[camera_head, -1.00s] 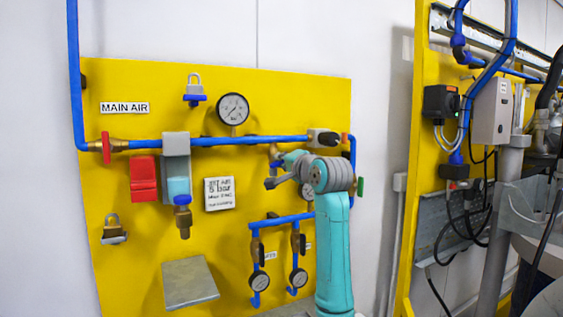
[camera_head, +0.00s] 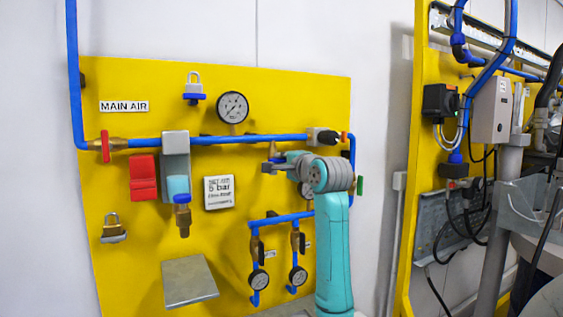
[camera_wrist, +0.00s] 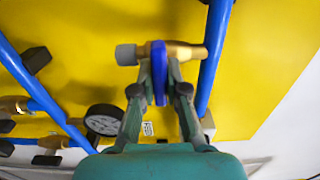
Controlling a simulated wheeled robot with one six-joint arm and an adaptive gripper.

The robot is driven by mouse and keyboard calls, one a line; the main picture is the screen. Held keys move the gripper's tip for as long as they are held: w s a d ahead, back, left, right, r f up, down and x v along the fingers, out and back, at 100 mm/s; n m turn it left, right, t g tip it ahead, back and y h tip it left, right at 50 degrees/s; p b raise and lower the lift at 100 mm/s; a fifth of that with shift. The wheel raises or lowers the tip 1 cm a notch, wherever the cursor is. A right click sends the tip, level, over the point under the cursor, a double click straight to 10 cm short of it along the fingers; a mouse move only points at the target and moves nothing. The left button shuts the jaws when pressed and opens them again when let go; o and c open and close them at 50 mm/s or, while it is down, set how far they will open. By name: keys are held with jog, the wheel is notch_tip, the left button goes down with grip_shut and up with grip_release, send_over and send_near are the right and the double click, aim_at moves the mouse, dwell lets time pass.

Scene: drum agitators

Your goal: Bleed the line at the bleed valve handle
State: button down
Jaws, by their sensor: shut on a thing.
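The bleed valve handle (camera_wrist: 159,68) is a blue flat lever on a brass valve (camera_wrist: 188,51) with a grey end cap, in the wrist view. The valve joins a blue pipe on its right. My gripper (camera_wrist: 160,92) is shut on the blue handle, with one finger on each side of it. In the head view my gripper (camera_head: 268,167) is at the yellow board, under the right end of the main blue pipe. My gripper and wrist hide most of the handle there.
A pressure gauge (camera_head: 232,107) is above the main pipe (camera_head: 250,140). Below my gripper are two small valves with gauges (camera_head: 259,279). A red box (camera_head: 143,178) and a grey tray (camera_head: 189,281) are on the left. The right edge of the board is close to my arm.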

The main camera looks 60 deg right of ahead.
jog(key=c, duration=1.2)
grip_release()
jog(key=v, duration=1.2)
jog(key=shift+s, duration=0.1)
